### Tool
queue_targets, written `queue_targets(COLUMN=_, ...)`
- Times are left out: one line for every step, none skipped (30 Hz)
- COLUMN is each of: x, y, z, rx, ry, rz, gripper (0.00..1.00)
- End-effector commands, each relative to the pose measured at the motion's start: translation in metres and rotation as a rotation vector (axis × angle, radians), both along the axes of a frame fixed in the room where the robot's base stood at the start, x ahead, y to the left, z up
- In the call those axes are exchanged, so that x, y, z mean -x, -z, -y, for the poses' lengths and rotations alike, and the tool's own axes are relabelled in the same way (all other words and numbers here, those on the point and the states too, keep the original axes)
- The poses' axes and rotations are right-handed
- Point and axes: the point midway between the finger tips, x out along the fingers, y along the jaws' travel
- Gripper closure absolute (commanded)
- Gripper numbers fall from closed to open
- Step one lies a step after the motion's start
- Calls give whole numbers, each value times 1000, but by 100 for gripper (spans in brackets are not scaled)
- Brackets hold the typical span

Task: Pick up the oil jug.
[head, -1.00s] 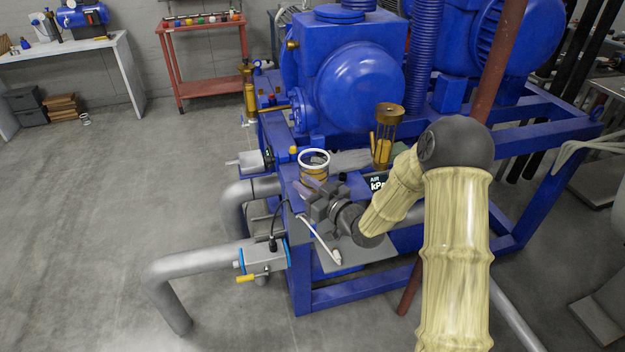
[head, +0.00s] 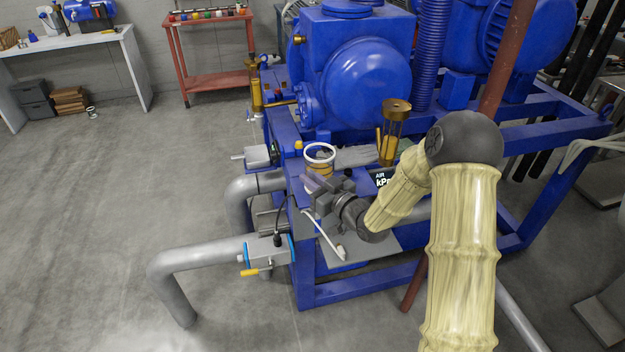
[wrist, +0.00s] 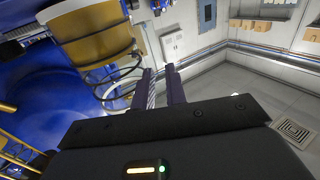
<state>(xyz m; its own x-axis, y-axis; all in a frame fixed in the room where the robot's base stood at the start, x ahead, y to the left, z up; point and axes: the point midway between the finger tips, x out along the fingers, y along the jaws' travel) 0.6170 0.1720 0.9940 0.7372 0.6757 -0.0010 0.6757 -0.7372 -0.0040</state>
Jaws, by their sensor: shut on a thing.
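The oil jug, an amber container with a white rim (head: 319,152), stands upright at the front edge of the blue machine frame in the head view. In the wrist view its amber side (wrist: 100,45) fills the upper left, with thin curved loops, apparently its handle, beside it. My gripper (head: 318,190) is right in front of the jug. Its two dark fingers (wrist: 161,88) are close together at the jug's handle side, shut on the jug. The exact contact is hidden in the head view, and I cannot tell whether the jug is clear of its support.
A brass-capped amber cylinder (head: 394,135) stands to the right of the jug. The blue pump (head: 360,80) rises behind.

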Motion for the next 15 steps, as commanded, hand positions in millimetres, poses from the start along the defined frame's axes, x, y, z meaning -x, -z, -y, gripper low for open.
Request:
queue_targets(x=0, y=-3, z=0, rx=-1, ry=0, rz=4, gripper=100)
queue_targets(x=0, y=-5, z=0, rx=-1, ry=0, rz=4, gripper=100)
queue_targets(x=0, y=-7, z=0, rx=0, ry=0, rz=5, gripper=100)
queue_targets(x=0, y=-9, z=0, rx=-1, ry=0, rz=6, gripper=100)
queue_targets(x=0, y=-11, z=0, rx=-1, ry=0, rz=6, gripper=100)
queue_targets(x=0, y=-13, z=0, rx=-2, ry=0, rz=5, gripper=100)
queue_targets(x=0, y=-15, z=0, rx=-1, ry=0, rz=4, gripper=100)
queue_targets(x=0, y=-17, z=0, rx=-1, ry=0, rz=4, gripper=100)
queue_targets(x=0, y=-21, z=0, rx=0, ry=0, rz=5, gripper=100)
queue_targets(x=0, y=-23, z=0, rx=0, ry=0, rz=6, gripper=100)
queue_targets(x=0, y=-26, z=0, rx=0, ry=0, rz=6, gripper=100)
queue_targets(x=0, y=-30, z=0, rx=-1, ry=0, rz=6, gripper=100)
queue_targets(x=0, y=-33, z=0, rx=-1, ry=0, rz=6, gripper=100)
queue_targets(x=0, y=-36, z=0, rx=-1, ry=0, rz=6, gripper=100)
queue_targets(x=0, y=-40, z=0, rx=0, ry=0, rz=6, gripper=100)
